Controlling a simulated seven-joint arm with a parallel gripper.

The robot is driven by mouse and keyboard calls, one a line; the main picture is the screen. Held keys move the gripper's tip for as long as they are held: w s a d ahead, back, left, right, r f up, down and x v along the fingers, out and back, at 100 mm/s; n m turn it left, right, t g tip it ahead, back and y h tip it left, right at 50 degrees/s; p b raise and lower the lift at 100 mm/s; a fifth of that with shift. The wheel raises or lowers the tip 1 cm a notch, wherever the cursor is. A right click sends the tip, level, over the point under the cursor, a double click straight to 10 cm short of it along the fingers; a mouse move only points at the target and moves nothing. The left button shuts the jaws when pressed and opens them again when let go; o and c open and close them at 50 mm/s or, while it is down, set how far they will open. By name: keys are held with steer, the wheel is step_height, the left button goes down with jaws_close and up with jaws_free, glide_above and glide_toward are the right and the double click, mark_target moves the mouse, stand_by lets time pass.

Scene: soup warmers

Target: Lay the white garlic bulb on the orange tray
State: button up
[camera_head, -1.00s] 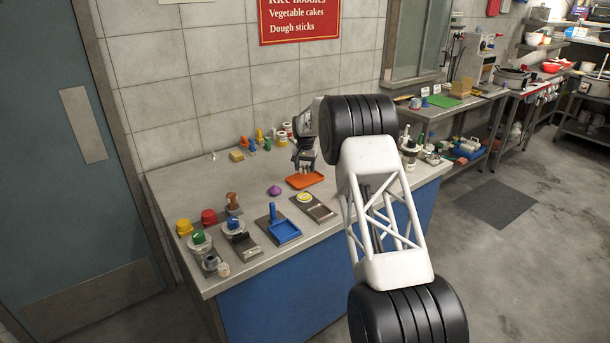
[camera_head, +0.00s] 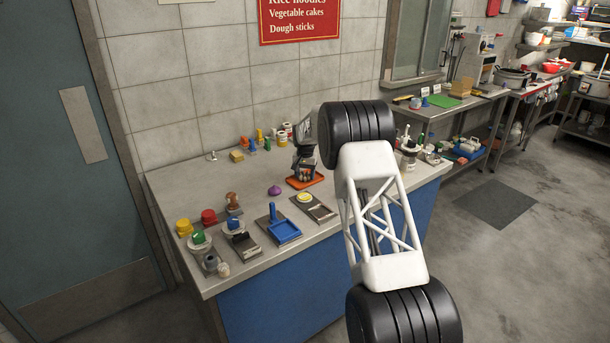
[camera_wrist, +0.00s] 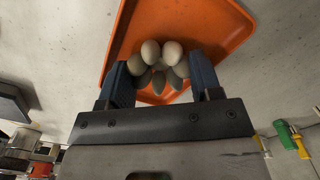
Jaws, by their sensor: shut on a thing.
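The white garlic bulb (camera_wrist: 161,64) is a cluster of pale, rounded cloves between my gripper's two fingers in the wrist view. My gripper (camera_wrist: 160,72) is shut on it. The orange tray (camera_wrist: 225,25) lies beneath the bulb, with its raised rim around it. In the head view, my gripper (camera_head: 305,176) is low over the orange tray (camera_head: 292,185) on the counter. The bulb is small there, and I cannot tell whether it touches the tray.
On the counter (camera_head: 190,178), a purple bulb (camera_head: 274,191) and a dark board with a yellow item (camera_head: 305,197) stand near the tray. A blue tray (camera_head: 285,231) is nearer the front. Bottles and coloured items stand behind. The counter's left back is clear.

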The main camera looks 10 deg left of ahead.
mark_target(305, 172)
steer(key=shift+f, duration=0.1)
steer(key=o, duration=0.7)
step_height(305, 172, up, 12)
steer(key=shift+r, duration=0.15)
stand_by(0.4)
stand_by(0.5)
